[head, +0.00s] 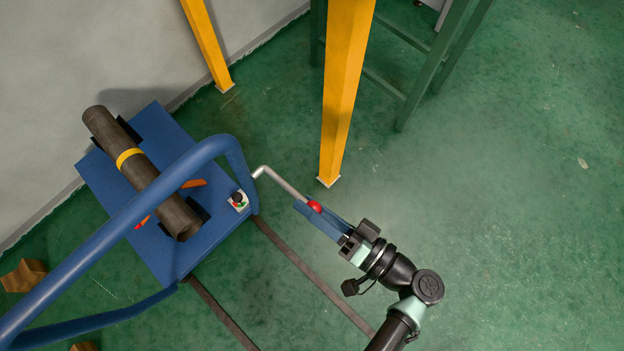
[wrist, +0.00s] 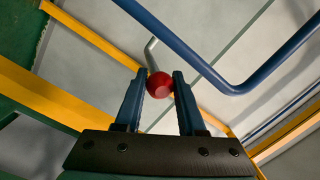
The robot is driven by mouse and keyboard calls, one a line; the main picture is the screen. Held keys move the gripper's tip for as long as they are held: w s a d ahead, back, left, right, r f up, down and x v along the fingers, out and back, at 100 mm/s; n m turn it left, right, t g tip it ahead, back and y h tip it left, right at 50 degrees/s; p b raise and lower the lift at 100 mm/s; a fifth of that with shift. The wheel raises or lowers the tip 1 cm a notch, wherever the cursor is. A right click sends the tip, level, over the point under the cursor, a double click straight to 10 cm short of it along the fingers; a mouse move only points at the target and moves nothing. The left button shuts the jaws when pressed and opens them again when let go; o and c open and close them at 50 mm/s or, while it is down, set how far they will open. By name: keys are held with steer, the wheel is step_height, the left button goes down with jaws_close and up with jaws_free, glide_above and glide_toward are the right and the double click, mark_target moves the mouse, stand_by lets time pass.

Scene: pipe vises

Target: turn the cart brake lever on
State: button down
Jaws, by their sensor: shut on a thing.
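The cart brake lever (head: 278,181) is a bent grey metal rod with a red ball knob (head: 314,207) at its end. It sticks out to the right from the blue cart (head: 160,255). My gripper (head: 316,212) is shut on the red knob, with a blue finger on each side of it. In the wrist view the knob (wrist: 160,84) sits between the two fingertips, and the rod (wrist: 151,55) runs up behind it. A small panel (head: 238,201) with a red and a green mark and a dark knob is on the cart near the lever's base.
A dark pipe (head: 150,180) with a yellow band lies on the cart. The blue cart handle (head: 110,231) arches across the left. A yellow post (head: 345,85) stands just beyond the lever, with a green frame (head: 431,65) behind it. Green floor at right is clear.

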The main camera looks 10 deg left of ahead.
steer(key=shift+f, duration=0.1)
stand_by(0.3)
steer(key=c, duration=0.5)
jaws_free()
steer(key=b+v, duration=0.4)
steer(key=v, duration=0.8)
steer(key=shift+d+b, duration=0.35)
steer(key=shift+s+d, duration=0.1)
steer(key=shift+s, duration=0.1)
